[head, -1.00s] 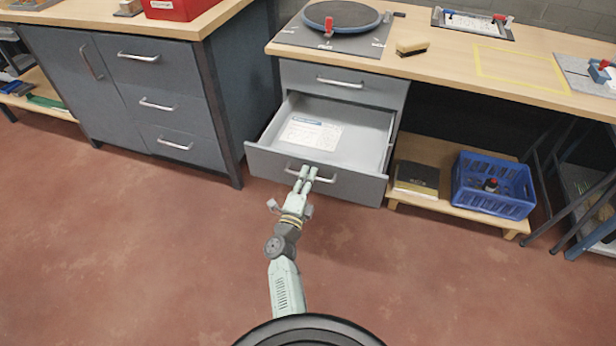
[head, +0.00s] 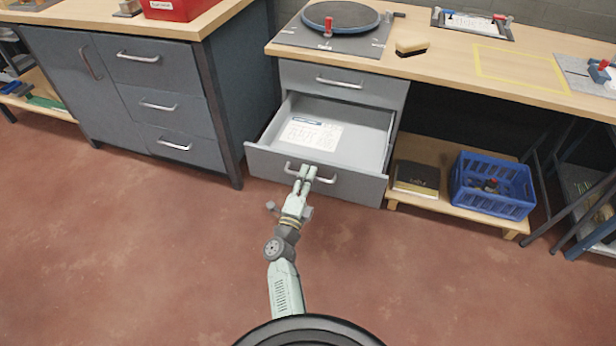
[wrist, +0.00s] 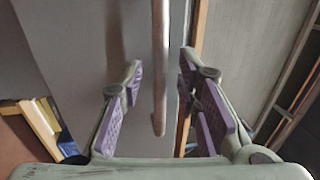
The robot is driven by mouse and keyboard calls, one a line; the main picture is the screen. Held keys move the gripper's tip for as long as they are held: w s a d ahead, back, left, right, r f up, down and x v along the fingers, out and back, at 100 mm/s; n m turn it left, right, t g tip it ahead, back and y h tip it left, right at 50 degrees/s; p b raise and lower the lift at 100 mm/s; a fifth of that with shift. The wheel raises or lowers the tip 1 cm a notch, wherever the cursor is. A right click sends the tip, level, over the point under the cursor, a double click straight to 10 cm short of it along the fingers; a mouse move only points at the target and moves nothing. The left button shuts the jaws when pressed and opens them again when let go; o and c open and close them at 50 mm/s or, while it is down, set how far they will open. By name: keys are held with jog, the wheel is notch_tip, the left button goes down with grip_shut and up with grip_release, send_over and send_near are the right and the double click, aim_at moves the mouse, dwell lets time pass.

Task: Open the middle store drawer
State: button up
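The drawer (head: 345,187) below the closed top drawer (head: 345,85) of the grey unit under the bench is pulled well out. A white printed sheet (head: 311,133) lies inside it. My gripper (head: 307,175) is at the bar handle (head: 325,180) on its front. In the wrist view, my gripper (wrist: 161,64) is open, its purple-padded fingers apart on either side of the handle (wrist: 160,75). Gaps show between the bar and both fingers. Anything below the open drawer is hidden by its front.
A blue crate (head: 493,203) and a dark box (head: 416,178) stand on a low wooden shelf to the right. A grey cabinet (head: 165,95) stands to the left. The red floor in front is clear.

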jog(key=v, duration=1.1)
jog(key=shift+s, duration=0.25)
jog(key=shift+a, duration=0.1)
